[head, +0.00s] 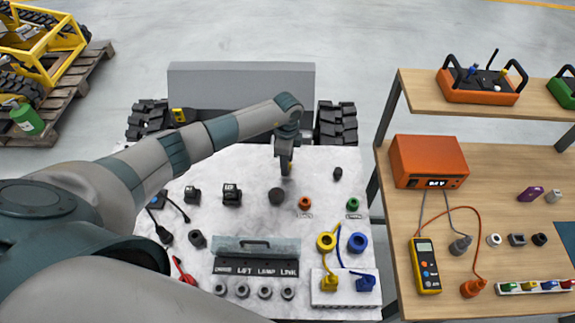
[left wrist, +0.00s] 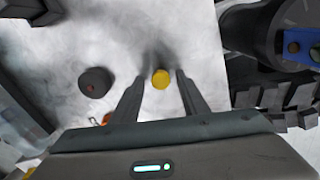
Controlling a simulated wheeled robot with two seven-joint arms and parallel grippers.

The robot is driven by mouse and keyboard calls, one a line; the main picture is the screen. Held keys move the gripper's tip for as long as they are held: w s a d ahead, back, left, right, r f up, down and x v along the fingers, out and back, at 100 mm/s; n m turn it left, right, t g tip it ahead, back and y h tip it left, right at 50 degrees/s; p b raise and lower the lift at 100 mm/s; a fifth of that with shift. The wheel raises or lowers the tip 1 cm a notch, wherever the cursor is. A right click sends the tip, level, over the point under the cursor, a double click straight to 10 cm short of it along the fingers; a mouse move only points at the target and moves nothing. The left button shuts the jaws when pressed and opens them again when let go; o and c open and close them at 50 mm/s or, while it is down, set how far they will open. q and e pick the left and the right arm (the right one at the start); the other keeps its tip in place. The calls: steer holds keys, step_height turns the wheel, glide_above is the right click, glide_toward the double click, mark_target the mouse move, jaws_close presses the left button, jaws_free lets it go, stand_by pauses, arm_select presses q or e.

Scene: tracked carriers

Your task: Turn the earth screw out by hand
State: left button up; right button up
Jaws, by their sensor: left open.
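A yellow round head, seemingly the earth screw (left wrist: 160,79), shows from above in the left wrist view on the pale deck. My left gripper (left wrist: 158,84) is open, with one finger on each side of the yellow head and a gap on both sides. I cannot tell how far down the fingers reach. In the head view my left gripper (head: 286,170) points down over the back middle of the white deck (head: 225,165), and the fingers mostly hide the screw there. My right gripper is not in view.
A dark round knob (head: 276,196) stands close in front of the left gripper and also shows in the left wrist view (left wrist: 95,82). A wooden bench (head: 500,220) with a multimeter (head: 426,265) stands at right.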

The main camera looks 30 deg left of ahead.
arm_select(q)
steer(key=m+b, duration=0.1)
steer(key=m, duration=0.2)
steer(key=m+b, duration=0.1)
steer(key=m, duration=0.2)
steer(key=shift+w+f, duration=0.1)
steer(key=shift+f, duration=0.1)
steer(key=shift+r+m+b, duration=0.1)
steer(key=shift+m+b, duration=0.35)
steer(key=shift+m, duration=0.05)
steer(key=shift+r+m, duration=0.1)
steer(key=shift+m, duration=0.4)
steer(key=shift+m+b, duration=0.65)
steer(key=shift+m, duration=0.15)
steer(key=m+b, duration=0.1)
steer(key=m, duration=0.1)
steer(key=m+b, duration=0.1)
steer(key=m, duration=0.1)
steer(key=m+b, duration=0.1)
steer(key=shift+f+m, duration=0.25)
steer(key=shift+m, duration=0.15)
steer(key=shift+r+m+b, duration=0.15)
steer(key=shift+m+b, duration=0.6)
steer(key=shift+m, duration=0.25)
steer(key=shift+r, duration=0.15)
